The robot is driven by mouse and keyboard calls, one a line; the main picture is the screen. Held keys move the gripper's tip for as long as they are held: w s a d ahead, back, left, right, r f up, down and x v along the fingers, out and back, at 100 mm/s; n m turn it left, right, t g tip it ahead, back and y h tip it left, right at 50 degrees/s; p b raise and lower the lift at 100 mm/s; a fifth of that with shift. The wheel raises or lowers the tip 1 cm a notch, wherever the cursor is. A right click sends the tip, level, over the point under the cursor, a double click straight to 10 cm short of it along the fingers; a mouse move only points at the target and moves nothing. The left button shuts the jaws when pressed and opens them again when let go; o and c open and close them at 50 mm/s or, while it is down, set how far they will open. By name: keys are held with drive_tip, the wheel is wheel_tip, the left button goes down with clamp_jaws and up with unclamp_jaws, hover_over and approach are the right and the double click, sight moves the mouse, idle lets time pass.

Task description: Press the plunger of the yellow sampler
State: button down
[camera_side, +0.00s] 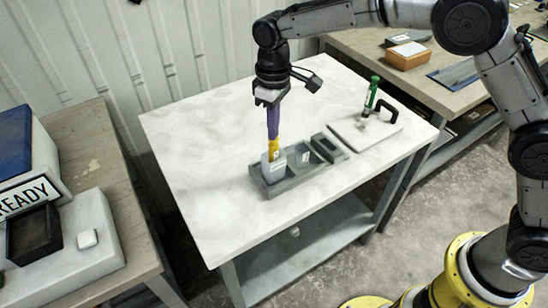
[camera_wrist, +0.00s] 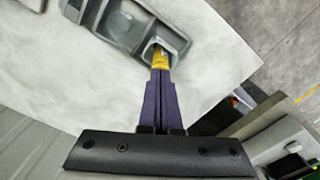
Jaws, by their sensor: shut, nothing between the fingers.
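The yellow sampler (camera_side: 274,149) stands roughly upright in a pale labelled cup (camera_side: 274,167) at the left of the grey tray (camera_side: 303,183). Only its upper part shows; the cup hides the lower part. My gripper (camera_side: 273,136), with long purple fingers, points straight down over it, shut with nothing between the fingers. Its tips meet the sampler's top in the picture; the plunger is hidden behind them, and I cannot tell whether they touch. In the wrist view the closed fingertips (camera_wrist: 160,72) line up with the yellow top (camera_wrist: 160,58).
A glassy labelled cup (camera_side: 300,155) and a small dark-topped box (camera_side: 328,148) are to the right in or beside the tray. A green sampler (camera_side: 371,95) stands on a white board (camera_side: 365,133) with a black handle (camera_side: 387,110). The white tabletop (camera_side: 200,150) is clear at left.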

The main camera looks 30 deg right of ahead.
drive_tip(key=shift+s+f, duration=0.15)
drive_tip(key=shift+f, duration=0.5)
drive_tip(key=shift+r, duration=3.75)
